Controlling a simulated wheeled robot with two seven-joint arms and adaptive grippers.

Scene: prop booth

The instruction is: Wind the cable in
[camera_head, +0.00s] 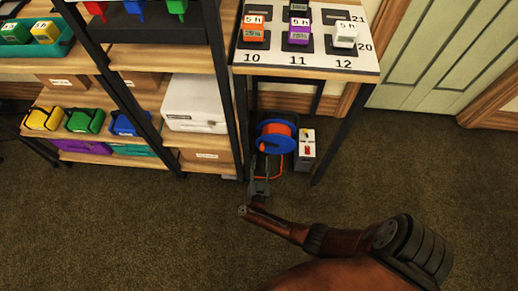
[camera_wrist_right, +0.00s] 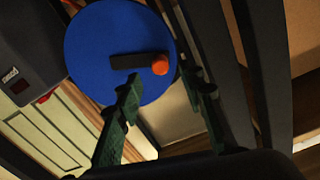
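The cable reel (camera_head: 277,137) is a blue drum wound with orange cable, on the floor under the small table. Some orange cable (camera_head: 280,165) hangs loose below it. In the right wrist view the reel's blue side disc (camera_wrist_right: 95,50) faces me, with a black crank arm (camera_wrist_right: 128,61) and an orange knob (camera_wrist_right: 160,65). My right gripper (camera_wrist_right: 162,80) is open and empty, its fingers apart just short of the knob. It also shows in the head view (camera_head: 261,176), in front of the reel. My left gripper is not in view.
A pale box (camera_head: 305,150) stands right of the reel. The small table (camera_head: 310,66) with labelled blocks is above, its dark legs on either side. A shelf rack (camera_head: 160,100) with bins and boxes stands left. The carpet (camera_head: 120,230) in front is clear.

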